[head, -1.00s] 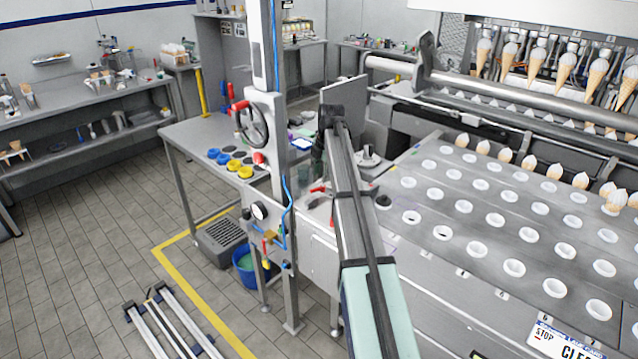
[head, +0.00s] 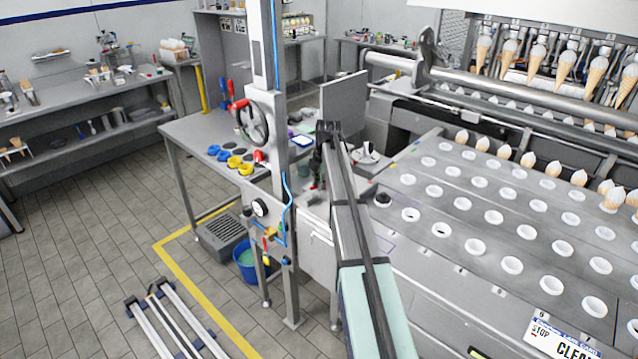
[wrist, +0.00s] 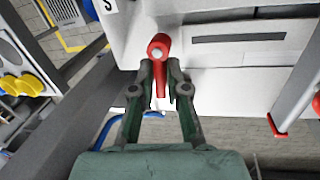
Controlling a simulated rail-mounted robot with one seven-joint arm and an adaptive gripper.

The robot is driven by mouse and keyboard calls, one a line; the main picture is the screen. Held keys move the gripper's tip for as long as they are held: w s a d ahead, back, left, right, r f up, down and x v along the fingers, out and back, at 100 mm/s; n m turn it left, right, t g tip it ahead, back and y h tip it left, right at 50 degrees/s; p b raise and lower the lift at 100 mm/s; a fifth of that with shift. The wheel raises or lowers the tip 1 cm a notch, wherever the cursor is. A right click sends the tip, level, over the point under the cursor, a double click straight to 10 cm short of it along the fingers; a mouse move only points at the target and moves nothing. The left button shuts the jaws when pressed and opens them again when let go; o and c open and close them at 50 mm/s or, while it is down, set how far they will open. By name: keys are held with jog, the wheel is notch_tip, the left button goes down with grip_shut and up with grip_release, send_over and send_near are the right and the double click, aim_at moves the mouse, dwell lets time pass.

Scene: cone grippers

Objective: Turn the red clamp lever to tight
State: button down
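The red clamp lever (wrist: 158,48) shows in the wrist view on a white panel, with a round hub and a narrow handle pointing down the picture. My gripper (wrist: 160,72) has its two dark green fingers on either side of the handle. Narrow gaps seem to remain between the fingers and the handle, so the gripper looks partly open around it; contact is not clear. In the head view my gripper (head: 317,168) is small and dark beside the grey column, and I cannot make out the lever there.
A grey column with a handwheel (head: 252,122) stands left of my arm. The cone machine's bed (head: 480,190) with white-rimmed holes lies to the right. Another red-ended bar (wrist: 276,126) is at the right of the wrist view. Yellow and blue cups (head: 240,164) sit on the side table.

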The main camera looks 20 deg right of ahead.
jog(key=shift+m, duration=0.3)
jog(key=m, duration=0.2)
jog(key=w+m+b, duration=0.1)
jog(key=shift+a+f+m+h, duration=0.1)
jog(key=shift+a+m+h, duration=0.05)
jog(key=shift+m+h, duration=0.25)
jog(key=m, duration=0.4)
jog(key=shift+w+h, duration=0.4)
jog(key=m, duration=0.4)
jog(key=shift+w+d+m+g+h, duration=0.25)
jog(key=shift+w+m+g+h, duration=0.1)
jog(key=shift+m+g+h, duration=0.05)
jog(key=shift+w+d+m+g, duration=0.1)
jog(key=shift+d+m+g, duration=0.05)
jog(key=shift+m, duration=0.7)
jog(key=shift+w+d+m+g, duration=0.1)
jog(key=shift+m+g, duration=0.05)
jog(key=shift+m, duration=0.7)
jog(key=c, duration=1.2)
grip_release()
